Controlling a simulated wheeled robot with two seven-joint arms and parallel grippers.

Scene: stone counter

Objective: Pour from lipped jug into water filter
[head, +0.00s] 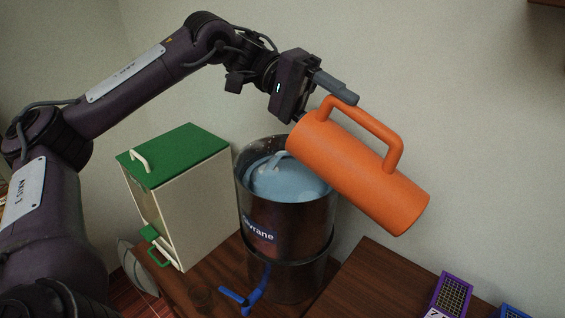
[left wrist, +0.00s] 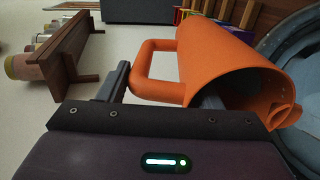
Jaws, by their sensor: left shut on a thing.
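The orange lipped jug (head: 350,175) is tipped well over on its side, handle up. Its mouth end is at the filter's top and its base points to the lower right. My left gripper (head: 312,97) is shut on it near the mouth and handle; in the left wrist view one finger shows at the jug's (left wrist: 215,60) mouth, the other beyond the handle. The water filter (head: 285,225) is a dark metal cylinder with a blue tap. A pale blue piece with a handle (head: 285,180) sits in its top. No liquid stream is visible. My right gripper is not in view.
A cream box with a green lid (head: 190,150) stands close left of the filter. A purple grated box (head: 452,295) is at the lower right on the brown wooden surface (head: 375,280). A wooden shelf (left wrist: 75,55) with jars behind it shows in the left wrist view.

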